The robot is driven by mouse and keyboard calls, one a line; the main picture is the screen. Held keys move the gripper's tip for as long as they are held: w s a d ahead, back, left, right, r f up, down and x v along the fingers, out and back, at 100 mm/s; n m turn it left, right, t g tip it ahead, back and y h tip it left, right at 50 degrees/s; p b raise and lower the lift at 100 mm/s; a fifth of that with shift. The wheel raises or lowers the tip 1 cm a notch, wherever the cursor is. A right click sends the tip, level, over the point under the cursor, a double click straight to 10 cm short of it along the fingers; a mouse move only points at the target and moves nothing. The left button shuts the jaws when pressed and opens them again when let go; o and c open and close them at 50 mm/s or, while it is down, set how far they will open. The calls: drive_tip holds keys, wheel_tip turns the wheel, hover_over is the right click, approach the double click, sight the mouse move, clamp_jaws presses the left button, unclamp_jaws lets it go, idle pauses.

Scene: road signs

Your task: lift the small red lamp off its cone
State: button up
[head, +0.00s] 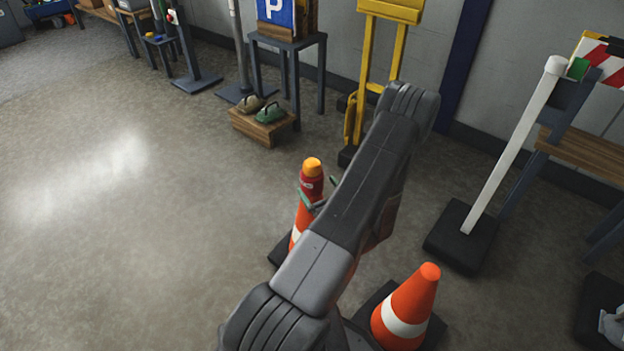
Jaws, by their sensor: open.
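The small red lamp (311,184) with an amber top stands upright on an orange cone (303,219) with a white band, near the middle of the head view. My gripper (321,192) is open at the lamp's lower part. One green-tipped finger crosses in front of it and the other shows at its right side. I cannot tell whether the fingers touch the lamp. My arm hides the right part of the cone and most of the gripper.
A second orange cone (408,306) stands to the right of my arm. A white post (511,153) on a black base is further right. A low wooden crate (263,127) and a yellow stand (394,60) are behind. Open floor lies to the left.

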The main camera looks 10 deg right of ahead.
sight(312, 161)
drive_tip(key=b+x, duration=0.1)
drive_tip(key=x, duration=0.4)
drive_tip(key=shift+w+f, duration=0.1)
drive_tip(key=shift+f, duration=0.1)
drive_tip(key=shift+c, duration=0.4)
drive_tip(key=c, duration=1.2)
drive_tip(key=shift+r, duration=0.15)
wheel_tip(312, 161, up, 10)
drive_tip(key=p, duration=0.3)
